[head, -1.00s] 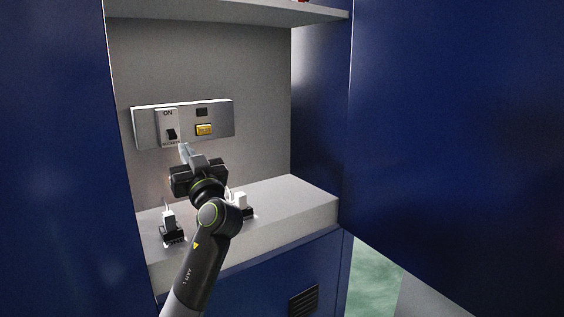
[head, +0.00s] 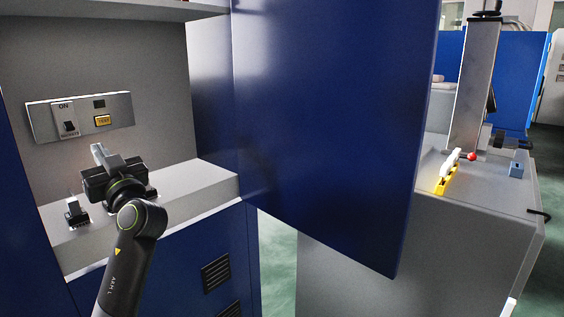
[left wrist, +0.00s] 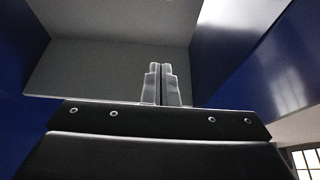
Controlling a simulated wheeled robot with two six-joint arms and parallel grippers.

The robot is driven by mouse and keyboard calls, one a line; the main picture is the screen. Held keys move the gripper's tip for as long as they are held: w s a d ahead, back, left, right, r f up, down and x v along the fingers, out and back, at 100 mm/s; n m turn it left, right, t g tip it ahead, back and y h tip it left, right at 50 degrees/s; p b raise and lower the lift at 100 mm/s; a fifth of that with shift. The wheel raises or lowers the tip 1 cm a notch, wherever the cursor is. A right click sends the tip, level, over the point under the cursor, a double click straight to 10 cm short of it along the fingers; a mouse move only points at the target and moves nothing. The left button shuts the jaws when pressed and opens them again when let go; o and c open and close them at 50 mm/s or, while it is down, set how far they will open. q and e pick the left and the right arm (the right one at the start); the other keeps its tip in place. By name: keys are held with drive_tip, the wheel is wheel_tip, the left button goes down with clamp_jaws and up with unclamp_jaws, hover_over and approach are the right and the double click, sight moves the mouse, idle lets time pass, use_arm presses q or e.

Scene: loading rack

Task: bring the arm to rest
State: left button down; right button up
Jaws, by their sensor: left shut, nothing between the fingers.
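My left gripper (head: 104,158) is in front of the open cabinet in the head view, above the inner ledge (head: 185,183). Its fingers (left wrist: 161,84) are together and empty in the left wrist view, pointing into the cabinet. The switch panel (head: 126,110) on the back wall has a black rocker switch (head: 69,127) marked ON above it, and a yellow button (head: 102,120). The fingers look apart from the panel. My right gripper is not in view.
A large blue cabinet door (head: 330,110) stands open right of the cabinet. Beyond it is a grey bench (head: 500,195) with a yellow holder (head: 446,180), a red knob (head: 472,156) and a small blue block (head: 516,169). A black plug (head: 76,213) sits on the ledge, partly beside my gripper.

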use_arm(q)
drive_tip(key=s+a+f+m+g+h, duration=0.1)
drive_tip(key=s+f+h, duration=0.15)
drive_tip(key=f, duration=0.75)
drive_tip(key=s+f+m+g+h, duration=0.2)
drive_tip(key=s+f, duration=0.2)
drive_tip(key=f, duration=0.5)
drive_tip(key=s+a+f+m+g+h, duration=0.1)
drive_tip(key=s+f+h, duration=0.2)
drive_tip(key=f, duration=0.7)
drive_tip(key=s+d+f+m+g+h, duration=0.25)
drive_tip(key=s+f, duration=0.35)
drive_tip(key=s, duration=0.5)
drive_tip(key=s+d+f+m+g+h, duration=0.1)
drive_tip(key=s+d+f+g+h, duration=0.15)
drive_tip(key=s+f, duration=0.55)
drive_tip(key=s+d+f+m+g+h, duration=0.25)
drive_tip(key=s+f, duration=0.25)
drive_tip(key=s, duration=0.8)
wheel_tip(320, 180, down, 20)
drive_tip(key=g+h+p, duration=0.1)
drive_tip(key=p, duration=0.4)
drive_tip(key=s+f+g+p, duration=0.1)
drive_tip(key=s+f+p, duration=0.2)
drive_tip(key=s+f, duration=0.8)
drive_tip(key=s, duration=0.4)
drive_tip(key=shift+d+f+n+p, duration=0.3)
drive_tip(key=shift+d+n+p, duration=0.05)
drive_tip(key=shift+n+p, duration=0.05)
